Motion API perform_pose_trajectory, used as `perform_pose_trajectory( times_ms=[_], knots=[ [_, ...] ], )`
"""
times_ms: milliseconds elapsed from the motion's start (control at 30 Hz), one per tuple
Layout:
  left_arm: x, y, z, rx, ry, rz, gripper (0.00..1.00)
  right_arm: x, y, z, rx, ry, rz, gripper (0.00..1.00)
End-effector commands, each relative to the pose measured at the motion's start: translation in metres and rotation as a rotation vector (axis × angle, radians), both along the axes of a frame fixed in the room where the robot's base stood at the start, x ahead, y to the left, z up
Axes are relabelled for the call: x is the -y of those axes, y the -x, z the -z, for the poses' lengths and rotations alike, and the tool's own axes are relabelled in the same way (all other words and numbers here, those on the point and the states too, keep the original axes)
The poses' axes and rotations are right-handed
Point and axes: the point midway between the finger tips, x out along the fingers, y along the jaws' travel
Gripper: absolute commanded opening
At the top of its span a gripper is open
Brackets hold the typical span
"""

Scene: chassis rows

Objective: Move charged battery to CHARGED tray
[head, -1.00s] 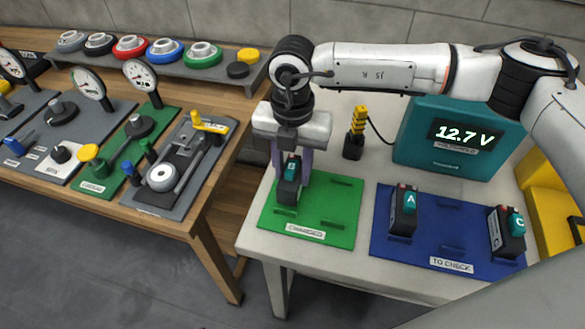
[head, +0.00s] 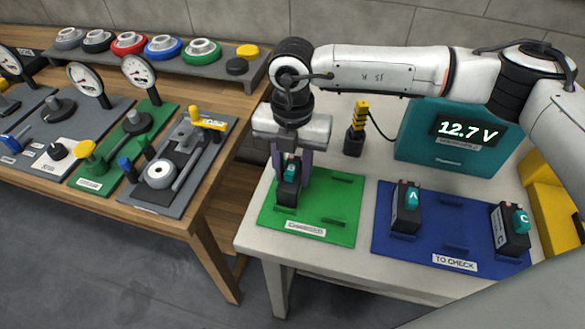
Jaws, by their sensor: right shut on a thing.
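My right gripper (head: 291,160) points down over the left part of the green CHARGED tray (head: 335,210) and is shut on a dark battery (head: 287,194) with a teal top. The battery is upright at the tray's left side; I cannot tell whether its base is fully seated. On the blue TO CHECK tray (head: 425,245) stand battery A (head: 405,215) at the left and battery C (head: 508,235) at the right. The teal tester (head: 450,155) behind reads 12.7 V. My left gripper is not in view.
A yellow and black probe (head: 355,130) with a cable stands left of the tester. A yellow bin (head: 552,205) is at the right. A wooden bench (head: 205,190) with gauges, fixtures and coloured knobs stands at the left, across a gap. The right part of the green tray is free.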

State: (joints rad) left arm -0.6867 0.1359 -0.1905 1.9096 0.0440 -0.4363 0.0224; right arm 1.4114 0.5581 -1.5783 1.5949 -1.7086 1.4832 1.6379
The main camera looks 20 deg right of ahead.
Motion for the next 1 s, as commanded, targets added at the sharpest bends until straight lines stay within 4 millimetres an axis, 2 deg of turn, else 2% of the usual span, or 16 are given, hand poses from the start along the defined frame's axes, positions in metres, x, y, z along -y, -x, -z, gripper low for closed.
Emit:
perform_pose_trajectory(
  times_ms=[133, 167, 300, 533, 667, 767, 1000],
  knots=[
    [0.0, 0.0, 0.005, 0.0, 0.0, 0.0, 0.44, -0.001, -0.001, 0.004, 0.003, -0.002, 0.0, 0.0],
    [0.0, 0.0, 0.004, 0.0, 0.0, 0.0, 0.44, -0.001, -0.001, 0.004, 0.003, -0.002, 0.0, 0.35],
    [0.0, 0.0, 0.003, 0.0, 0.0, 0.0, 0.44, 0.0, -0.001, 0.003, 0.002, -0.001, 0.0, 0.55],
    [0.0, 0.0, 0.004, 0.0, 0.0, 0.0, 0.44, 0.0, 0.0, 0.005, -0.002, 0.001, 0.0, 0.55],
    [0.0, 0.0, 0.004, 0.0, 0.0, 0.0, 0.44, 0.0, 0.0, -0.001, 0.001, 0.0, 0.0, 0.55],
    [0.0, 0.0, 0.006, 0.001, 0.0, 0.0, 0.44, 0.0, -0.001, -0.015, 0.004, 0.0, 0.001, 0.55],
    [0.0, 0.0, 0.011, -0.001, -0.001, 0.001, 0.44, 0.0, -0.001, -0.064, 0.006, -0.001, 0.0, 0.55]
  ],
)
